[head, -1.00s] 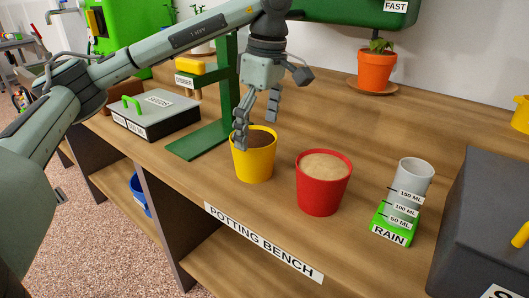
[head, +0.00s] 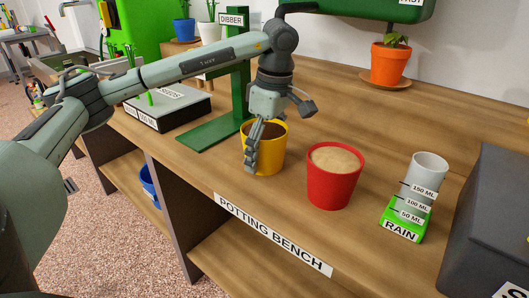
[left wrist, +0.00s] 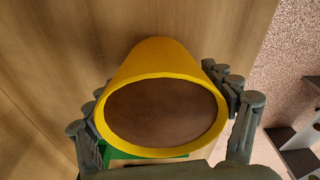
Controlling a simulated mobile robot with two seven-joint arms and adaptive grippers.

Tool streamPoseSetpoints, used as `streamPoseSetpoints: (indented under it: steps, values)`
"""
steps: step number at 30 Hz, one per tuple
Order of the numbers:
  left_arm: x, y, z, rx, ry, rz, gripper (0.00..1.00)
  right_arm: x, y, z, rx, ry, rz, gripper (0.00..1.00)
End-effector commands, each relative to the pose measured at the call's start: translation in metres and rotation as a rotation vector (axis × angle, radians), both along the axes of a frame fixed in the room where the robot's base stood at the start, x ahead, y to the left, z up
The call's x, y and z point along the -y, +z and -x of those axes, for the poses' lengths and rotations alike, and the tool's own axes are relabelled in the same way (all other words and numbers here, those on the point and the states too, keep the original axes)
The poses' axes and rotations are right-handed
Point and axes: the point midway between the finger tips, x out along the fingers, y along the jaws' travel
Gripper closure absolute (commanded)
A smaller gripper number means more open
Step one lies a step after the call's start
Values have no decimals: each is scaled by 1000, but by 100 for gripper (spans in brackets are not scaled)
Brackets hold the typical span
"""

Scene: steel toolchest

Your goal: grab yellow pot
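The yellow pot (head: 268,158) stands upright on the potting bench, filled with dark soil. My left gripper (head: 252,168) is lowered over it, with one finger in front of its near side in the head view. In the left wrist view, the pot (left wrist: 160,58) lies between the two spread fingers of my left gripper (left wrist: 155,82). The fingers are close to its wall on both sides; firm contact is not visible. The far finger is hidden in the head view. My right gripper is not in view.
A red pot (head: 333,185) stands just right of the yellow pot. A rain gauge (head: 418,190) and dark box (head: 490,220) are farther right. A green stand (head: 205,137) and seed box (head: 172,110) are to the left. The bench's front edge is near.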

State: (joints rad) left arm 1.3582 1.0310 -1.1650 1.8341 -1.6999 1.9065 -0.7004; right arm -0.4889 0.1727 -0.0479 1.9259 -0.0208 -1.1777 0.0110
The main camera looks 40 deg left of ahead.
Motion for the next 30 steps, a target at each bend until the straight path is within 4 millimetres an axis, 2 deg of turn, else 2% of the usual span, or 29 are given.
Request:
streamPoseSetpoints:
  steps: [1, 12, 19, 22, 26, 30]
  values:
    - [0, 0, 0, 0, 0, 0, 29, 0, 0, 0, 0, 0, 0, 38]
    - [0, 0, 0, 0, 0, 0, 73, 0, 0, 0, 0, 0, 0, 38]
    - [0, 3, -1, 3, 0, 1, 74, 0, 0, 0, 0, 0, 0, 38]
    - [0, 10, -1, 4, 0, 1, 74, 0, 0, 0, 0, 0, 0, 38]
    - [1, 32, -1, 6, -1, 1, 74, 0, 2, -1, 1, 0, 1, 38]
    - [0, 65, -1, 7, 0, 0, 74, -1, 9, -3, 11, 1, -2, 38]
